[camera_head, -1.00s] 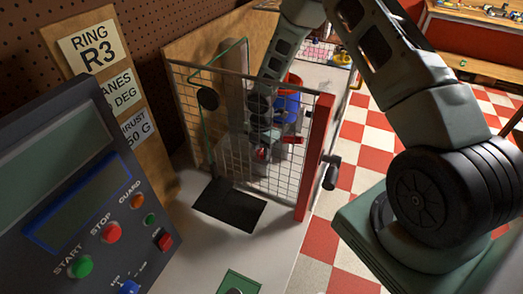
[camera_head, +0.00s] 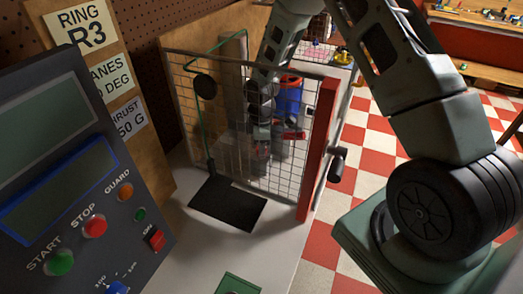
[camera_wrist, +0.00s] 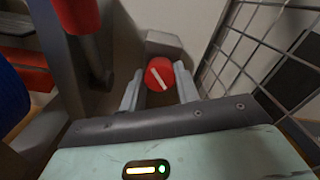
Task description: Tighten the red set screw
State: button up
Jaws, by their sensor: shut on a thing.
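The red set screw (camera_wrist: 159,74) has a round red head with a white slot mark running diagonally across it. In the wrist view it sits between the two pale fingers of my gripper (camera_wrist: 157,87), which are shut on it. A grey block (camera_wrist: 166,43) shows just behind the screw. In the head view my gripper (camera_head: 264,140) is low behind the wire mesh guard. The mesh and arm partly cover it there, and the screw cannot be made out clearly.
The wire mesh guard (camera_head: 225,120) with its red edge post (camera_head: 318,150) stands close beside my gripper. A blue cylinder (camera_head: 289,98) is behind it. A control panel (camera_head: 70,190) with START and STOP buttons is at left. A black mat (camera_head: 228,203) lies on the bench.

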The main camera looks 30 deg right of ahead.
jog(key=m+b, duration=0.2)
jog(key=m, duration=0.2)
jog(key=shift+m, duration=0.3)
jog(key=shift+m+b, duration=0.65)
jog(key=shift+m, duration=0.95)
jog(key=shift+w+r+m, duration=0.1)
jog(key=shift+m, duration=0.2)
jog(key=o, duration=1)
jog(key=shift+c, duration=0.2)
notch_tip(320, 180, up, 17)
jog(key=b, duration=0.3)
jog(key=shift+r+b, duration=0.2)
jog(key=shift+b, duration=0.15)
